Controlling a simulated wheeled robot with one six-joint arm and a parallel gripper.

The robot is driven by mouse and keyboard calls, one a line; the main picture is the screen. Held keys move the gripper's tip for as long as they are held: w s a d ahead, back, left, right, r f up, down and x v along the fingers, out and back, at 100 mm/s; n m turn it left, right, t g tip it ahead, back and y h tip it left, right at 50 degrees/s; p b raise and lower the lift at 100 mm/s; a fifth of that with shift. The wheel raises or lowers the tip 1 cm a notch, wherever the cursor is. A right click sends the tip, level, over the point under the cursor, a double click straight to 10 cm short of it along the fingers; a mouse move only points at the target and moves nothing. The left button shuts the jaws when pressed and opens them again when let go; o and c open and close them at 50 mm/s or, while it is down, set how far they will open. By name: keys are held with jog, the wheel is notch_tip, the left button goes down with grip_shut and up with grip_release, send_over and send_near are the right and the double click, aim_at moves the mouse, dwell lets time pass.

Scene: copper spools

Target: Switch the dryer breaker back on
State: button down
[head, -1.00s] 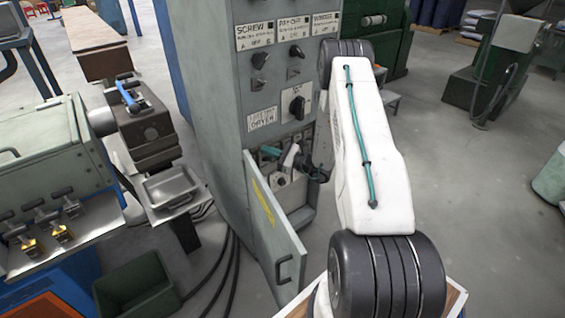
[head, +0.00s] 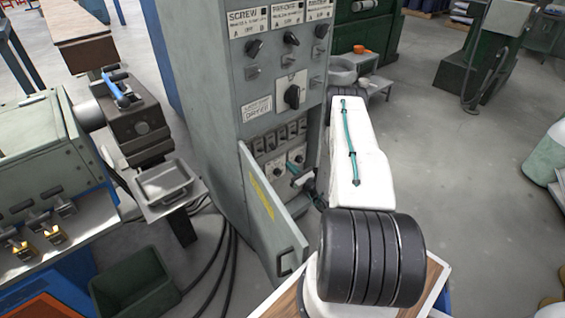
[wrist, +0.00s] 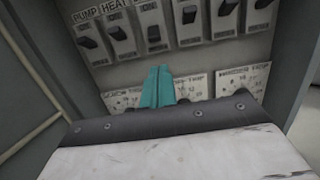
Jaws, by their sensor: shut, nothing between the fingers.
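The open compartment of the grey control cabinet (head: 190,60) holds a row of dark-levered breakers (head: 280,138). In the wrist view the breakers (wrist: 117,30) fill the top, with labels reading PUMP and HEAT at the left; the other labels are cut off. The levers do not all sit alike; the third from left (wrist: 153,33) looks lower than its neighbours. Which breaker is the dryer's I cannot tell. My gripper (wrist: 155,82) has its teal fingers shut together and empty, below the third and fourth breakers in the picture. In the head view it (head: 293,167) is at the compartment opening.
The cabinet door (head: 270,215) hangs open at the left of the compartment. A card (head: 256,108) on the cabinet reads DRYER. Labelled dials (wrist: 190,85) sit below the breakers.

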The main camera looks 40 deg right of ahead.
aim_at(271, 144)
jog(key=w+r, duration=0.1)
jog(key=w, duration=0.8)
jog(key=shift+d+r, duration=0.15)
jog(key=shift+r, duration=0.05)
jog(key=shift+r, duration=0.1)
